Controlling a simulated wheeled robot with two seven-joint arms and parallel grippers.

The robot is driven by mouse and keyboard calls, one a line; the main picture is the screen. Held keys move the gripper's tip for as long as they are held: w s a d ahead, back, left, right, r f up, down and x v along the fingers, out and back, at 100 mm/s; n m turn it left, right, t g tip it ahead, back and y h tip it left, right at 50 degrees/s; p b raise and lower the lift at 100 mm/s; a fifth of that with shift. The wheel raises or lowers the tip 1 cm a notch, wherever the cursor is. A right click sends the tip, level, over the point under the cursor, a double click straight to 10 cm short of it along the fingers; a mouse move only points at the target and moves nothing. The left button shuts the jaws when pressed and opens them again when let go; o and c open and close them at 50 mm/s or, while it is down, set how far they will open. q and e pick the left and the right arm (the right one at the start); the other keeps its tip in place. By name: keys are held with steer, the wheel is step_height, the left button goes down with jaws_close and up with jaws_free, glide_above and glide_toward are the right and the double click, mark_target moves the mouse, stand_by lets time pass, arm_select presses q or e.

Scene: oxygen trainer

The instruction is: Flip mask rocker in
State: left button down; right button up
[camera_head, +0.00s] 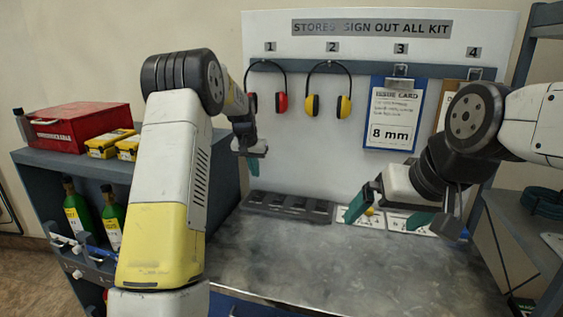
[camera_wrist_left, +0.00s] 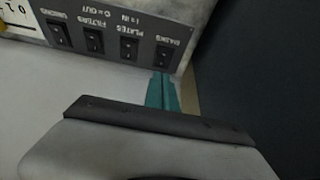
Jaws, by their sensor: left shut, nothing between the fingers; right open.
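A dark rocker panel (camera_head: 287,207) lies at the back of the grey bench, with several black rockers in a row. In the left wrist view its labels appear upside down. The mask rocker (camera_wrist_left: 163,53) is the right-hand end one there, beside a label that seems to read MASKS. I cannot tell which way it is tipped. My left gripper (camera_head: 253,164) is shut and empty, above the panel's left end. Its teal fingertips (camera_wrist_left: 162,90) appear just beside the mask rocker; contact cannot be told. My right gripper (camera_head: 402,214) is open and empty over the bench's right part.
White cards (camera_head: 362,214) lie right of the panel, below my right gripper. Ear defenders (camera_head: 267,101) and a clipboard (camera_head: 393,118) hang on the back board. A shelf with a red box (camera_head: 80,127) and green bottles (camera_head: 78,212) stands left. The bench middle (camera_head: 330,265) is clear.

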arm_select(q)
steer(key=s+d+r+t+h, duration=0.1)
steer(key=s+r, duration=0.6)
steer(key=s, duration=0.4)
steer(key=s+r, duration=0.8)
steer(key=s, duration=0.2)
steer(key=s+d+f, duration=0.1)
steer(key=s, duration=1)
steer(key=s+f+n+t, duration=0.1)
steer(key=s, duration=0.9)
steer(key=shift+s+d+f, duration=0.35)
